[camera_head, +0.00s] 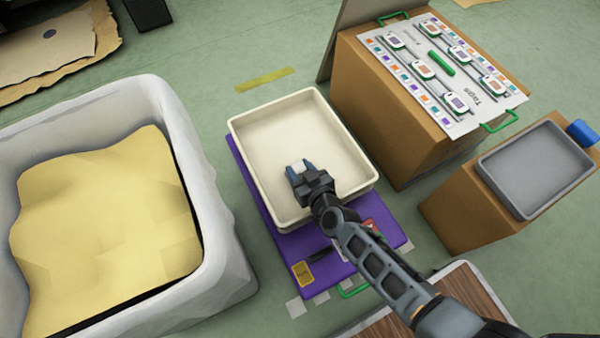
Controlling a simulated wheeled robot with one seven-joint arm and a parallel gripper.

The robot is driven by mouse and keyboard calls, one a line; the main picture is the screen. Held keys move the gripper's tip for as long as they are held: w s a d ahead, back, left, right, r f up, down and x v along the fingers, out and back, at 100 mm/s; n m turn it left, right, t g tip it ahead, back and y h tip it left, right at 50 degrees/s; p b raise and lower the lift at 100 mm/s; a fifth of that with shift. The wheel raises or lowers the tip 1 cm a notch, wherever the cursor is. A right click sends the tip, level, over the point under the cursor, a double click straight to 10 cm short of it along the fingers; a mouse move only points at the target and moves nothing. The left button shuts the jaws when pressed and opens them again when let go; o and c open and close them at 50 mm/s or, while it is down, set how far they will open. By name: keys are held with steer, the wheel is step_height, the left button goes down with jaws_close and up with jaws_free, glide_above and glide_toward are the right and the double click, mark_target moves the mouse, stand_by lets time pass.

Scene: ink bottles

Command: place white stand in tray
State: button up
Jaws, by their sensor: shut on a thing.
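A cream-white rectangular tray (272,136) rests on a purple base in the middle of the view. My gripper (299,168) is over the right part of the tray, inside the outline of its rim. It is shut on a small white piece, the white stand (299,166), which shows between the blue-tipped fingers. Most of the stand is hidden by the fingers. I cannot tell whether it touches the tray floor. The rest of the tray floor that shows is empty.
A large white bin (190,150) with yellow cloth stands left. A brown box (385,130) with a panel of labelled devices (440,72) stands right of the tray. A grey tray (535,170) sits on another brown box. The purple base (300,255) extends in front.

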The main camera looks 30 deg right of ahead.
steer(key=shift+f, duration=0.15)
steer(key=o, duration=1.1)
steer(key=shift+r, duration=0.25)
steer(key=p+v, duration=0.4)
steer(key=v, duration=0.8)
steer(key=shift+p, duration=0.35)
